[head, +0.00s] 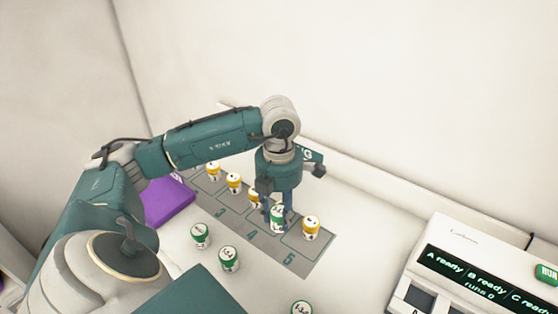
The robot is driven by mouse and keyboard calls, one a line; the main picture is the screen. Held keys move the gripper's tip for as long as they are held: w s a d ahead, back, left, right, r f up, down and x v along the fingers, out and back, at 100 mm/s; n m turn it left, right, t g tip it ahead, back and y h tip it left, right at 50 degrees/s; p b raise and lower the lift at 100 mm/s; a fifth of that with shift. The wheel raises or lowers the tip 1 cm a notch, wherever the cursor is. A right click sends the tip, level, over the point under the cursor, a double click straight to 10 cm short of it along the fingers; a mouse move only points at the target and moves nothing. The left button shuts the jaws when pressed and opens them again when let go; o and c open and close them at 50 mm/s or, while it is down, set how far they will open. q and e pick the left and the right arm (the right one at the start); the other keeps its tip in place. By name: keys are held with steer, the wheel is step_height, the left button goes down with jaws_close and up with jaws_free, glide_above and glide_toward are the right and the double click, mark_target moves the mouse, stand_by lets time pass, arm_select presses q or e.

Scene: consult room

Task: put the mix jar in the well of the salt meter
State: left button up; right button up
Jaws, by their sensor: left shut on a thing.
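My left gripper (278,205) points down over the grey numbered mat (274,256), shut on a green-and-white jar (278,217). Whether this jar is the mix jar cannot be read. It looks upright, near cell 5; I cannot tell whether it touches the mat. A white meter (478,242) stands at the right, with a dark screen reading A ready, B ready, C ready and runs 0. Dark square openings (419,298) show at its lower left, partly cut off by the picture edge. My right gripper is out of view.
Yellow-and-white jars stand along the mat, one (311,227) just right of the held jar. Loose green-and-white jars (201,235), (229,258) and (302,307) stand in front of the mat. A purple block (167,203) lies left. Bare counter lies between mat and meter.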

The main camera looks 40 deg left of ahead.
mark_target(280, 211)
arm_select(q)
step_height(280, 211, up, 7)
steer(key=shift+f+b, duration=0.1)
steer(key=shift+b, duration=0.3)
steer(key=shift+r+p, duration=0.85)
steer(key=shift+r, duration=1.9)
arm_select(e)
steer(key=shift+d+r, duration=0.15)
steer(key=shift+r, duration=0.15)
